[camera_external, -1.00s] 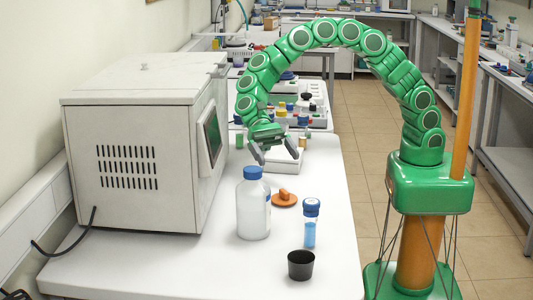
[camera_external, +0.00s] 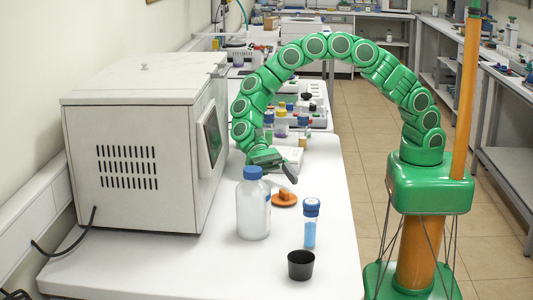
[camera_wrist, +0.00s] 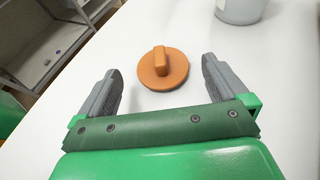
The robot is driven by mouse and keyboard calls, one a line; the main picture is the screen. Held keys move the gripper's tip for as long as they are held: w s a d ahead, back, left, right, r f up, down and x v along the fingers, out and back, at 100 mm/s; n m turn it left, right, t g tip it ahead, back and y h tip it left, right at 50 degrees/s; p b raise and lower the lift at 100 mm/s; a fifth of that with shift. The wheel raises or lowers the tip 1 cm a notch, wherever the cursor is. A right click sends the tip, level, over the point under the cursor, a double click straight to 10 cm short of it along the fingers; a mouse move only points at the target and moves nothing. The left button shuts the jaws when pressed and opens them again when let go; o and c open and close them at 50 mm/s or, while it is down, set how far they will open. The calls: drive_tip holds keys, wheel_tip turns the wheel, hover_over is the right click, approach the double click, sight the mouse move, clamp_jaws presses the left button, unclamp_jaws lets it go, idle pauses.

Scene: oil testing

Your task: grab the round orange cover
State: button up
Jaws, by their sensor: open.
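The round orange cover (camera_external: 284,199) lies flat on the white table, with a raised bar handle across its top. In the wrist view the cover (camera_wrist: 163,69) lies ahead of my gripper, roughly centred between the fingers but beyond their tips. My gripper (camera_wrist: 160,72) is open and empty, with a grey finger on each side. In the external view my gripper (camera_external: 274,172) hangs above and just behind the cover, apart from it. One finger is partly hidden there by the bottle.
A white bottle with a blue cap (camera_external: 253,205) stands left of the cover. A blue-capped vial (camera_external: 311,222) and a black cup (camera_external: 301,265) stand in front. A large white machine (camera_external: 145,150) fills the left. The table's right edge is clear.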

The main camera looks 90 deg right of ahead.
sight(283, 190)
drive_tip(key=x, duration=0.5)
drive_tip(key=shift+f, duration=0.2)
drive_tip(key=shift+c, duration=0.2)
drive_tip(key=c, duration=1)
drive_tip(key=shift+r, duration=0.5)
wheel_tip(283, 190, up, 2)
drive_tip(key=shift+r, duration=0.15)
drive_tip(key=s+d+r, duration=0.2)
drive_tip(key=s+r, duration=0.1)
drive_tip(key=s+d+r, duration=0.3)
drive_tip(key=s, duration=0.1)
drive_tip(key=s+d+r, duration=0.3)
drive_tip(key=s, duration=0.1)
drive_tip(key=shift+s+d+r, duration=0.1)
drive_tip(key=shift+d+r, duration=0.15)
drive_tip(key=shift+r, duration=0.05)
